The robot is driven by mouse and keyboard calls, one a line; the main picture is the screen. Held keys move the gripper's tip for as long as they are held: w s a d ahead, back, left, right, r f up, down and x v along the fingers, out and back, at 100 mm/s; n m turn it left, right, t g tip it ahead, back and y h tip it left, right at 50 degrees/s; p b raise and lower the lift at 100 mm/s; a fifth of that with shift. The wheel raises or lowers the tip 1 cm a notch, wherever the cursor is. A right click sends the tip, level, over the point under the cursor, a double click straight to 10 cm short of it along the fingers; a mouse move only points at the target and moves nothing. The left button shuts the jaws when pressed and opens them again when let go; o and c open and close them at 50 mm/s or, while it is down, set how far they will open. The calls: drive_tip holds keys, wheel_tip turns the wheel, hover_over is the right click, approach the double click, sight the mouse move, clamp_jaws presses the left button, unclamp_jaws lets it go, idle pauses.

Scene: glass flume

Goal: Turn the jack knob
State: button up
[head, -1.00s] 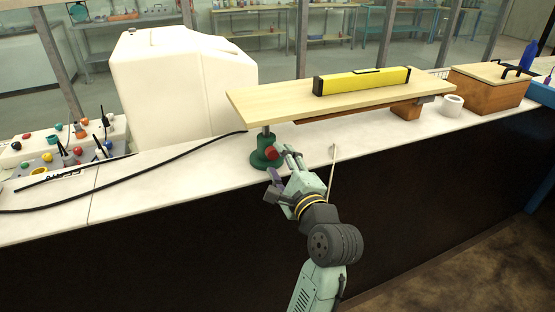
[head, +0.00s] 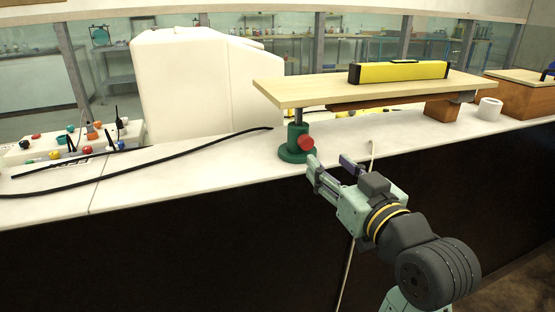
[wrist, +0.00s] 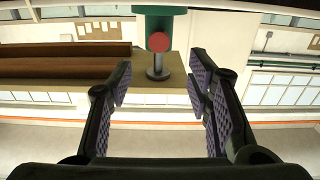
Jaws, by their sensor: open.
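The green jack (head: 297,138) stands upright on the pale counter under the left end of a wooden board (head: 370,90). Its red knob (head: 305,142) faces the front. My gripper (head: 329,163) is open and empty, in front of the knob and a little lower right of it in the head view, apart from it. In the wrist view, which looks upside down, the red knob (wrist: 158,42) shows beyond the gap between the spread fingers (wrist: 160,82), with the jack's green base (wrist: 160,12) at the top edge.
A yellow level (head: 400,72) lies on the board, whose right part rests on a wooden block (head: 442,110). A white roll (head: 489,108) stands to the right. A black cable (head: 140,165) lies along the counter at left. A large white tank (head: 200,85) stands behind.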

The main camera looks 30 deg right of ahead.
sight(307, 143)
drive_tip(key=shift+n, duration=0.4)
drive_tip(key=p+x, duration=0.2)
drive_tip(key=x, duration=0.8)
drive_tip(key=shift+w+d, duration=0.1)
drive_tip(key=shift+w, duration=0.05)
clamp_jaws()
